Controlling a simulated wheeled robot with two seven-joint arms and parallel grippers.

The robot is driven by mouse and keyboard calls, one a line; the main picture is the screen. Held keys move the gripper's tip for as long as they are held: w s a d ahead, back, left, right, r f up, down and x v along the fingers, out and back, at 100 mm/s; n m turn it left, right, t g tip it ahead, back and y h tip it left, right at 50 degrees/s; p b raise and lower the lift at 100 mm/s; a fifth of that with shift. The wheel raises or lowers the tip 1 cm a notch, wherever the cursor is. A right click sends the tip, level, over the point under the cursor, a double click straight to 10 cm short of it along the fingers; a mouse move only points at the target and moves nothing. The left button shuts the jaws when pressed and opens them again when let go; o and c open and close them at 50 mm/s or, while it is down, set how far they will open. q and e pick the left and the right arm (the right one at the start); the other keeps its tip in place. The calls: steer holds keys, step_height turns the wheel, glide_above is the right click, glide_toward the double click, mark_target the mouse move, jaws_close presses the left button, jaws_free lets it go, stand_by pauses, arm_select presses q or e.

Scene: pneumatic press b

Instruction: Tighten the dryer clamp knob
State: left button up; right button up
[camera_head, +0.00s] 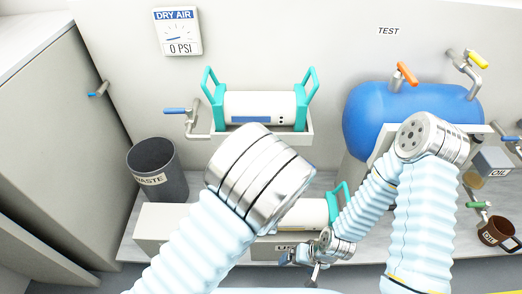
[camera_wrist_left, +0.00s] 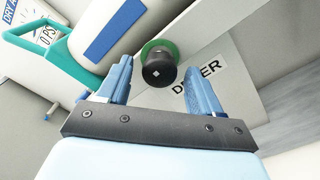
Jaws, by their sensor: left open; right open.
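The dryer clamp knob (camera_wrist_left: 157,72) is black and round with a green ring behind it. It sits on the grey dryer holder beside the DRYER label (camera_wrist_left: 202,84) in the left wrist view. My open left gripper (camera_wrist_left: 161,68) has its blue fingers pointing at the knob, one on either side in the picture; I cannot tell the depth or any contact. The white cartridge with teal handles (camera_head: 261,106) rests in the dryer holder in the head view. My left arm hides the knob and left gripper there. My right gripper (camera_head: 304,264) is open, low at the centre.
The gauge (camera_head: 178,32) reads 0 PSI. A blue-handled valve (camera_head: 177,111) is left of the dryer. A blue tank (camera_head: 367,115) with an orange-handled valve (camera_head: 405,75) stands right. A waste bin (camera_head: 157,172) and a lower bin with another cartridge (camera_head: 312,211) are below.

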arm_select(q)
steer(key=s+p, duration=0.2)
steer(key=s, duration=1.1)
steer(key=shift+p, duration=0.3)
